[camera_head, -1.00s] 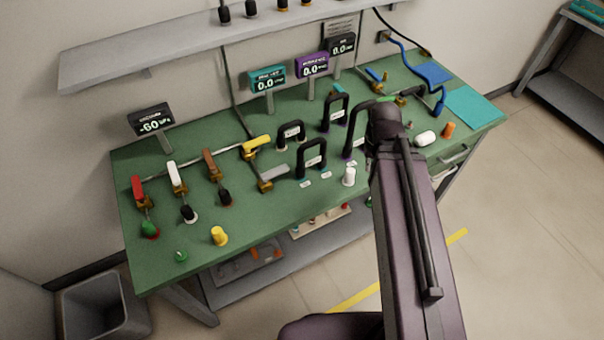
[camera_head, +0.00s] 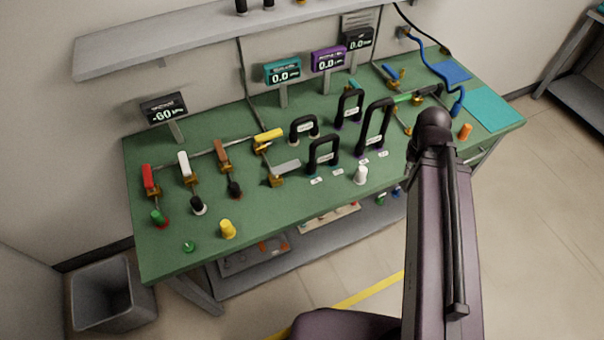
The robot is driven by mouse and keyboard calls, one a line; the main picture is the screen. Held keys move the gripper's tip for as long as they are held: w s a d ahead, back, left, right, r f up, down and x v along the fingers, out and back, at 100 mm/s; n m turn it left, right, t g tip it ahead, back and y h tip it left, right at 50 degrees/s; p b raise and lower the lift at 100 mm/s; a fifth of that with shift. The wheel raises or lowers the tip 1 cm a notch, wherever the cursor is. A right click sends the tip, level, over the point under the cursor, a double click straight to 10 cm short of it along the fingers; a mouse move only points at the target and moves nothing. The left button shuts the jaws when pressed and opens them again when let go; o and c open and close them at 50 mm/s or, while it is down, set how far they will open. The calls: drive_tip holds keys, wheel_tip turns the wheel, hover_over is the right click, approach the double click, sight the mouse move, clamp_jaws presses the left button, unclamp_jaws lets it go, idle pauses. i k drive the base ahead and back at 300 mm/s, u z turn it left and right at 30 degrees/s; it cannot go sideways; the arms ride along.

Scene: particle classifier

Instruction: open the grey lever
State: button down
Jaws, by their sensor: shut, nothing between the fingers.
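The grey lever (camera_head: 286,167) is a flat grey handle on a brass valve (camera_head: 277,181), in the middle of the green bench. The handle points to the right and slightly up in the picture. My arm (camera_head: 437,210) rises at the right, well apart from the lever. My gripper does not show; only the arm's purple link and dark rounded joint are visible.
A yellow lever (camera_head: 268,135) sits just behind the grey one. Black hoop tubes (camera_head: 323,152) stand close to its right. Red (camera_head: 148,177), white (camera_head: 183,163) and brown (camera_head: 222,152) levers are to the left. The bench front (camera_head: 265,225) is mostly clear.

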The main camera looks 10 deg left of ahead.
sight(274, 172)
drive_tip(key=z, duration=0.15)
drive_tip(key=k, duration=1.15)
drive_tip(key=u, duration=0.75)
